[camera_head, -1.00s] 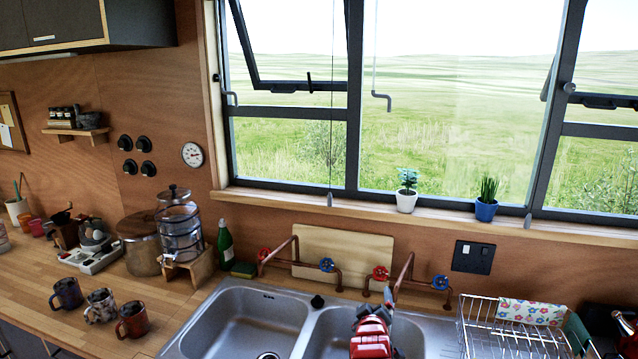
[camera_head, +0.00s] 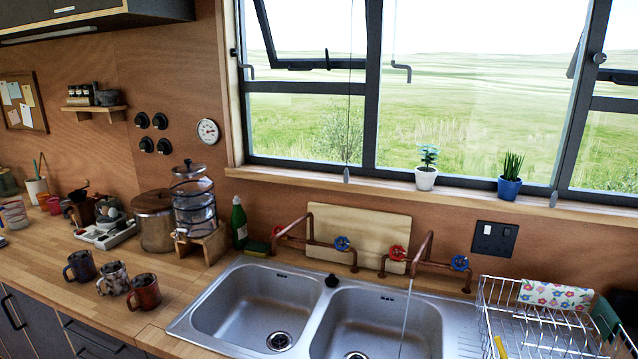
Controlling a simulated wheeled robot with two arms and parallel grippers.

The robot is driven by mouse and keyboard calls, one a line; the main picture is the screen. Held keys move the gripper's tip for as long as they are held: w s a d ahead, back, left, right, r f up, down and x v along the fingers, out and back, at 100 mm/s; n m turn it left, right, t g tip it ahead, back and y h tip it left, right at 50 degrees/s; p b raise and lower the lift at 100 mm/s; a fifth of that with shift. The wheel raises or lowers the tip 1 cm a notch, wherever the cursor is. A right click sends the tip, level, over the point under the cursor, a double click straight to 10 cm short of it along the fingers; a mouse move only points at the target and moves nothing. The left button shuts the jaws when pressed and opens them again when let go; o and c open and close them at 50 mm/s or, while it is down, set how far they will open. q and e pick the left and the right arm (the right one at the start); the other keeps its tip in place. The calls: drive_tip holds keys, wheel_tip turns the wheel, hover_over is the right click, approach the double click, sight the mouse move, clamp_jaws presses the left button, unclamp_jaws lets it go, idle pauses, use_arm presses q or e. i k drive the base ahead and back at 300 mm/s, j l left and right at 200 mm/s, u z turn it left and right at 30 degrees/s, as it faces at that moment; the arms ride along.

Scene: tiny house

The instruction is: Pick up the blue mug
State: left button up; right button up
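The blue mug (camera_head: 80,267) is dark blue and stands upright on the wooden counter at the left. It is the leftmost in a row of 3 mugs, close beside a speckled white-and-dark mug (camera_head: 113,278). A reddish-brown mug (camera_head: 145,292) stands to the right of that one, nearer the counter's front edge. The blue mug's handle points left. Neither of my grippers is in view, and nothing touches the blue mug.
Behind the mugs stand a grey tray (camera_head: 105,235), a wood-lidded jar (camera_head: 154,219) and a glass dispenser (camera_head: 194,207). The double sink (camera_head: 330,290) lies to the right, then a wire dish rack (camera_head: 545,320).

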sight(81, 262)
drive_tip(key=u, duration=1.4)
drive_tip(key=i+j+z, duration=0.1)
drive_tip(key=i+j, duration=0.15)
drive_tip(key=i+j+z, duration=0.1)
drive_tip(key=i+j, duration=0.15)
drive_tip(key=i+j+z, duration=0.1)
drive_tip(key=j, duration=0.3)
drive_tip(key=i+j, duration=0.3)
drive_tip(key=i+j+z, duration=0.25)
drive_tip(key=i+j, duration=0.2)
drive_tip(key=j, duration=0.25)
drive_tip(key=i+j+z, duration=0.1)
drive_tip(key=j, duration=0.25)
drive_tip(key=i+j+z, duration=0.1)
drive_tip(key=i+j, duration=0.15)
drive_tip(key=j, duration=0.15)
drive_tip(key=i+l, duration=0.4)
